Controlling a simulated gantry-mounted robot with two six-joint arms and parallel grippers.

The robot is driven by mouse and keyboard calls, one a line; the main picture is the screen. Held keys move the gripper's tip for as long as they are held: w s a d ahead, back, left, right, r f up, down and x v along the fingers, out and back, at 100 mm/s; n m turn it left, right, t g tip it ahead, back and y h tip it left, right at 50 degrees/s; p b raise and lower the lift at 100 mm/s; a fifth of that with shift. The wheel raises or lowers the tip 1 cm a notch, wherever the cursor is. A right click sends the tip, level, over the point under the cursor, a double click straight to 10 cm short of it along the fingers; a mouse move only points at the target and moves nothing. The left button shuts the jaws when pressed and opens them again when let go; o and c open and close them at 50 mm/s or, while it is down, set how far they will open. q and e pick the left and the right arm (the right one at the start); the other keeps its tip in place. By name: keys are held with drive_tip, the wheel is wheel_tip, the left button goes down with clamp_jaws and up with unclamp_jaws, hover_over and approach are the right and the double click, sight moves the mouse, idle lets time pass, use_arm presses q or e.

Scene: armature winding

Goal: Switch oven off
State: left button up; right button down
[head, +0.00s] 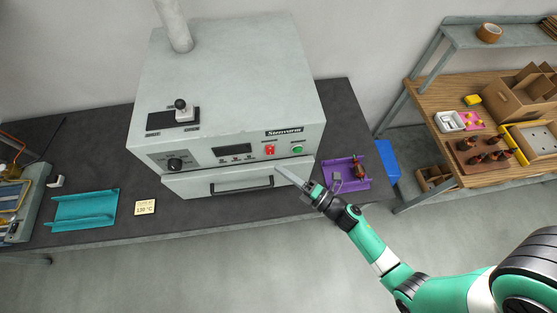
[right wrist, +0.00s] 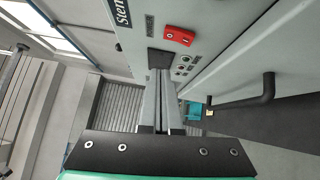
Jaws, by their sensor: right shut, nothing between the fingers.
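The grey oven (head: 225,75) stands on the dark bench, with its front drawer or door shut under a dark handle (head: 242,186). Its front panel has a black knob (head: 175,163), a dark display (head: 234,150), a red rocker switch (head: 270,150) and a green round button (head: 297,149). My right gripper (head: 283,172) is shut and empty, just below and right of the red switch. In the right wrist view the closed fingers (right wrist: 160,75) point towards the panel, and the red switch (right wrist: 179,36) is beyond their tips. I cannot tell whether they touch the panel. My left gripper is out of view.
A teal tray (head: 85,209) and a small card reading 120 °C (head: 145,207) lie left of the oven. A purple tray (head: 353,180) with small parts lies to its right. A wooden-topped table (head: 440,95) with boxes stands at the right.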

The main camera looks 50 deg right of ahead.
drive_tip(key=s, duration=0.8)
drive_tip(key=shift+d+r, duration=0.35)
drive_tip(key=shift+r, duration=0.05)
